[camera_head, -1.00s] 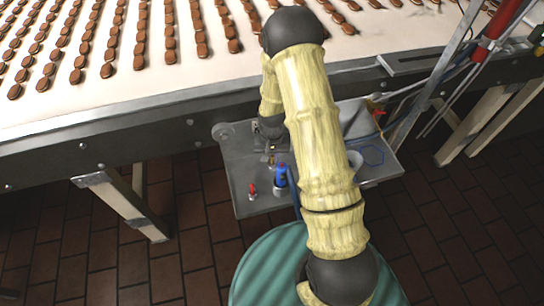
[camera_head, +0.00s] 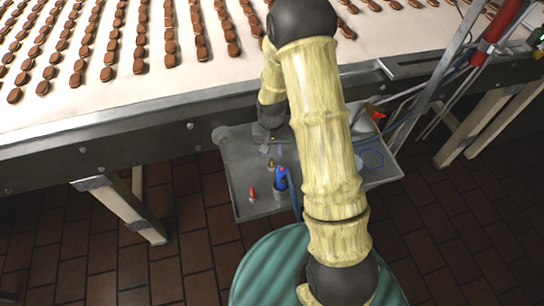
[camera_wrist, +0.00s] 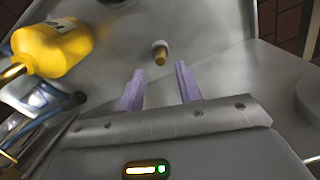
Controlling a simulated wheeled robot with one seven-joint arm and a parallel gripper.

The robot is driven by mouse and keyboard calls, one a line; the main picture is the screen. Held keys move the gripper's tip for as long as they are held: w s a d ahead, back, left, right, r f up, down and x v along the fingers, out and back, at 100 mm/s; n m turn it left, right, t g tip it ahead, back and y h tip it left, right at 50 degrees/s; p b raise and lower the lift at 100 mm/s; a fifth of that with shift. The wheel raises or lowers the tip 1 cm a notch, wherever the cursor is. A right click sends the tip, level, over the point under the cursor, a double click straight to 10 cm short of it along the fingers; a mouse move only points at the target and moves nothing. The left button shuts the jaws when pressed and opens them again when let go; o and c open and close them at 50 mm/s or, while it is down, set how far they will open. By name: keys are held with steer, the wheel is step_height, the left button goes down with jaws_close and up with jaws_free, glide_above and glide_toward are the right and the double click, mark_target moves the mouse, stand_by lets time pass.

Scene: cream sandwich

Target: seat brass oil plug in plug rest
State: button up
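The small brass oil plug (camera_head: 271,163) stands on the grey metal shelf (camera_head: 235,175), just in front of my gripper (camera_head: 270,146). The plug lies beyond the fingertips, apart from both.
A blue can (camera_head: 281,178) and a small red-tipped item (camera_head: 252,193) stand near the shelf's front edge. A yellow bottle (camera_wrist: 55,45) lies left in the wrist view, beside blue tubing. The conveyor (camera_head: 110,100) with rows of sandwiches runs behind.

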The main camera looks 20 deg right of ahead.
mark_target(272, 160)
step_height(272, 160, up, 6)
steer(key=shift+w, duration=0.15)
stand_by(0.3)
steer(key=s+r+n+t, duration=0.2)
steer(key=s+r+n, duration=0.1)
steer(key=s+r, duration=0.9)
steer(key=s, duration=0.2)
steer(key=shift+s+r+t, duration=0.2)
steer(key=shift+s+t, duration=0.1)
steer(key=shift+s, duration=0.05)
